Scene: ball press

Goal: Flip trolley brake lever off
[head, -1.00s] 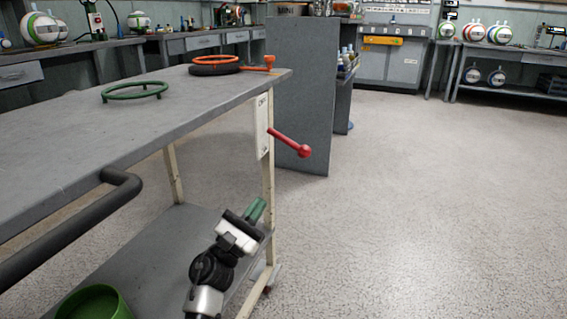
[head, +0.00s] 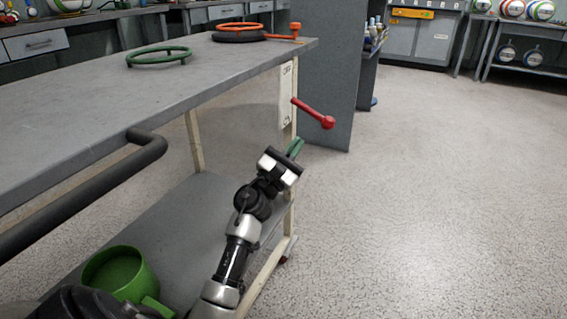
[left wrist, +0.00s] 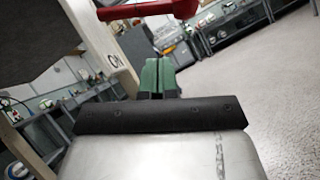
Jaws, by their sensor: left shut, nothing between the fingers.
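The red brake lever (head: 314,113) sticks out to the right from a white plate (head: 287,95) on the trolley's leg, sloping down to a round red knob. In the left wrist view the red lever (left wrist: 150,10) crosses the top of the picture, beyond the fingertips. My left gripper (head: 296,146) is below the lever in the head view, its green fingers shut, empty and apart from the lever. The closed fingers also show in the left wrist view (left wrist: 158,72). The trolley's grey top (head: 110,110) is at the left. My right gripper is not in view.
A black push handle (head: 90,190) juts from the trolley's near end. A green container (head: 118,272) stands on the lower shelf. A green ring stand (head: 158,56) and an orange ring (head: 240,27) are on top. The floor to the right is clear.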

